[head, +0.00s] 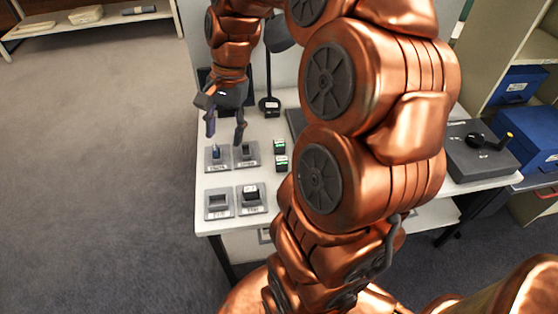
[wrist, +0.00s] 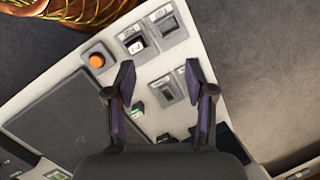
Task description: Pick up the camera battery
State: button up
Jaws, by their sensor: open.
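My gripper (head: 225,130) is open and empty, its fingers pointing down over the back grey trays on the white table. In the wrist view my gripper (wrist: 159,75) shows two spread fingers with the table below. Two small dark blocks with green faces stand right of the trays, a rear block (head: 280,146) and a front block (head: 281,163). One green-marked block (wrist: 138,110) shows beside the left finger in the wrist view. They look like batteries; I cannot tell which is the camera battery. The back left tray (head: 209,164) holds a small bluish item (head: 216,153), partly behind a finger.
The front right tray (head: 262,207) holds a white-topped dark item (head: 251,191); the front left tray (head: 219,203) looks empty. A lamp base (head: 269,106) stands behind. An orange button (wrist: 97,60) and large dark panel (wrist: 65,125) lie left in the wrist view.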

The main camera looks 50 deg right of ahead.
jog(key=w+d+f+m+t+b, duration=0.1)
jog(key=w+d+f+m+b, duration=0.1)
jog(key=d+f+m+b, duration=0.3)
jog(key=w+d+f+m+b, duration=0.1)
jog(key=w+d+f, duration=0.1)
jog(key=d+f, duration=0.35)
jog(key=m+t+b, duration=0.2)
jog(key=m+b, duration=0.3)
jog(key=m, duration=0.2)
send_over(280, 141)
jog(key=s+d, duration=0.1)
jog(key=d, duration=0.1)
notch_tip(280, 141, down, 6)
jog(key=shift+y, duration=0.4)
jog(key=shift+s+b+x, duration=0.15)
jog(key=shift+b+x, duration=0.45)
jog(key=shift+x, duration=1.15)
jog(key=shift+s+b+x, duration=0.15)
jog(key=shift+b+x, duration=0.45)
jog(key=shift+x, duration=1.15)
jog(key=shift+d+f, duration=0.1)
jog(key=shift+d, duration=0.05)
jog(key=shift+c, duration=0.2)
grip_shut()
